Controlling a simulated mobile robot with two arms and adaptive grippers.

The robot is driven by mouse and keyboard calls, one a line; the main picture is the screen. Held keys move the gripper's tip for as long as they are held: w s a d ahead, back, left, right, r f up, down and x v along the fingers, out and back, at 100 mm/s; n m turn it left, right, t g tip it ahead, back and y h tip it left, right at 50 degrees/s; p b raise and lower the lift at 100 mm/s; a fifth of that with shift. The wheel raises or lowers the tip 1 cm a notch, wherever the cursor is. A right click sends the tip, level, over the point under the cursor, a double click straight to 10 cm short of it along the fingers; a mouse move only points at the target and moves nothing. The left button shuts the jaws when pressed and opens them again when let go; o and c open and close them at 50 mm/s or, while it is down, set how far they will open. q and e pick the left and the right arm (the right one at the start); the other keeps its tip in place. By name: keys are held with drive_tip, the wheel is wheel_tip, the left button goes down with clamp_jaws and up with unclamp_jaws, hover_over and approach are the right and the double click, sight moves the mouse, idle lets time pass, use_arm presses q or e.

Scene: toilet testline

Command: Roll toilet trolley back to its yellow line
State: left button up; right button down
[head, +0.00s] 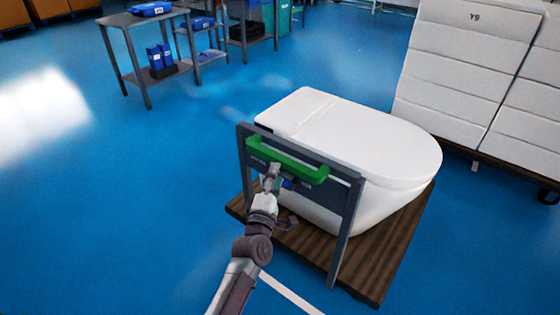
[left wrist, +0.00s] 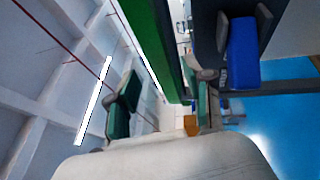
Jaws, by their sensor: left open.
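The toilet trolley has a brown wooden base (head: 381,268), a grey upright frame (head: 347,228) and a green handle (head: 290,161) across its top. A white toilet (head: 370,138) with a closed lid sits on the base. My left gripper (head: 273,180) is open at the near side of the frame, close to the green handle. In the left wrist view the green handle (left wrist: 157,45) runs close in front of the gripper; I cannot tell whether they touch. A pale line (head: 290,295) lies on the floor before the trolley; no clearly yellow line shows. My right gripper is out of view.
White stacked boxes (head: 462,60) marked Y9 stand on a low cart at the back right, close behind the toilet. A grey shelf table (head: 120,20) with blue items stands at the back left. The blue floor (head: 130,200) left of the trolley is clear.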

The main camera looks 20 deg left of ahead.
sight(281, 161)
use_arm(q)
drive_tip(key=w, duration=0.3)
drive_tip(key=w+r, duration=0.1)
drive_tip(key=w, duration=0.1)
drive_tip(key=shift+w+a, duration=0.15)
drive_tip(key=shift+w, duration=0.2)
clamp_jaws()
